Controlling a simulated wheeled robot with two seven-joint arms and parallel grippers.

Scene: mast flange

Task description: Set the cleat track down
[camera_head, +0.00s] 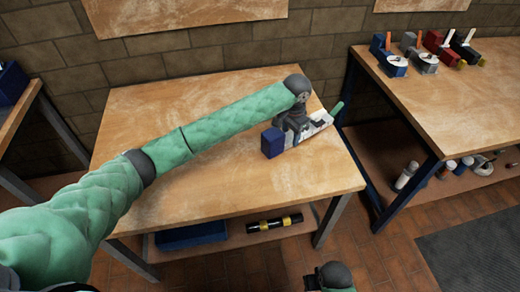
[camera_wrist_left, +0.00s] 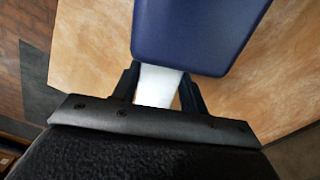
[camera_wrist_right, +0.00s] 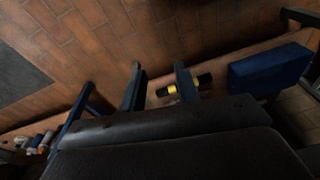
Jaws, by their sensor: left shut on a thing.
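My left gripper (camera_head: 290,127) is over the right part of the middle table. It is shut on the cleat track, a piece with a blue block (camera_head: 272,142), a pale plate (camera_head: 322,122) and a green end (camera_head: 337,108). In the left wrist view the blue block (camera_wrist_left: 198,35) is large, and a white part (camera_wrist_left: 157,86) sits between the fingers. The track is low over the tabletop; I cannot tell whether it touches. My right gripper (camera_wrist_right: 160,88) is open and empty, away from the track.
The wooden table (camera_head: 200,100) is otherwise bare. Under the middle table a shelf holds a blue box (camera_head: 190,236) and a black and yellow cylinder (camera_head: 274,223). A brick wall stands behind.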

